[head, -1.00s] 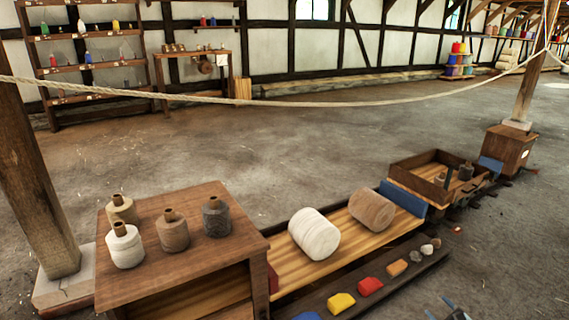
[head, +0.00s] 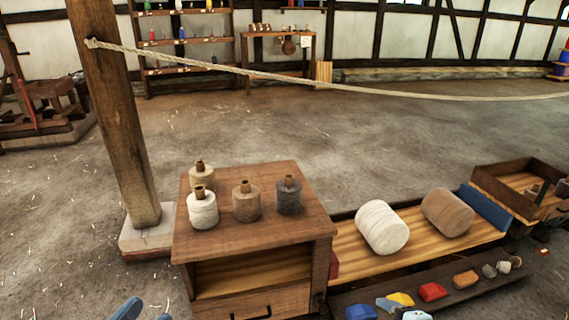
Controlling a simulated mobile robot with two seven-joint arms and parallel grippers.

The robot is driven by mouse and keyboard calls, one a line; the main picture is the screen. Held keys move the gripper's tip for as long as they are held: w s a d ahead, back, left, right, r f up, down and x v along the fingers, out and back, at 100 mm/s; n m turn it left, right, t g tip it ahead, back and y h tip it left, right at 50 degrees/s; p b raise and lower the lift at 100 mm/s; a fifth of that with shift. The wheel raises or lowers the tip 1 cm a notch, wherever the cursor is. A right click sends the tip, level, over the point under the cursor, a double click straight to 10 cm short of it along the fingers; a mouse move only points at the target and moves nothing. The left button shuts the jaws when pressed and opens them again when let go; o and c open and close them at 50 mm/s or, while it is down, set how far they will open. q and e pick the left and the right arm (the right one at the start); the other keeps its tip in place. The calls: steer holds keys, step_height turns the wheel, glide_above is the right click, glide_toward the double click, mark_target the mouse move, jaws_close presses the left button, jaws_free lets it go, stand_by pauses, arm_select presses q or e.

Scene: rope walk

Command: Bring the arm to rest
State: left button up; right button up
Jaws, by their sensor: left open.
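My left gripper (head: 146,312) shows only by its blue fingertips at the bottom edge, left of the cabinet. The tips are apart with floor between them, so it is open and I see nothing in it. Two small pale blue-grey tips at the bottom, in front of the yellow piece, look like my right gripper (head: 401,309). Most of it is cut off, so I cannot tell its jaw state.
A wooden cabinet (head: 250,169) carries several twine spools (head: 246,201). Beside it, a plank bed bears a white roll (head: 382,228) and a brown roll (head: 448,213). Colored pieces (head: 433,292) line a dark rail. A post (head: 117,120) holds a stretched rope (head: 300,78). Floor behind is open.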

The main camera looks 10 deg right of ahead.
steer(key=s+a+r+m+t+y, duration=0.2)
steer(key=a+r+m+y, duration=0.15)
steer(key=a+r, duration=0.55)
steer(key=s+a+r+m+t+y, duration=0.2)
steer(key=a+r+m, duration=0.4)
steer(key=r, duration=0.6)
arm_select(q)
steer(key=s+d+r+n+t+y+p, duration=0.1)
steer(key=s+r+n+p, duration=0.3)
steer(key=r+p, duration=0.95)
arm_select(e)
steer(key=s+a+r+m+t+p, duration=0.1)
steer(key=s+a+r+m+p, duration=0.2)
steer(key=r, duration=0.6)
arm_select(q)
steer(key=s+a+r+n+g+y+p, duration=0.1)
steer(key=s+a+g+y+p, duration=0.2)
steer(key=p, duration=3.1)
steer(key=a+g+y, duration=0.3)
steer(key=a, duration=0.1)
steer(key=shift+a, duration=0.35)
arm_select(e)
steer(key=s+d+r+m+g+h, duration=0.1)
steer(key=s+d+r+g+h, duration=0.3)
steer(key=d, duration=0.5)
steer(key=g+h, duration=0.2)
steer(key=shift+h, duration=0.35)
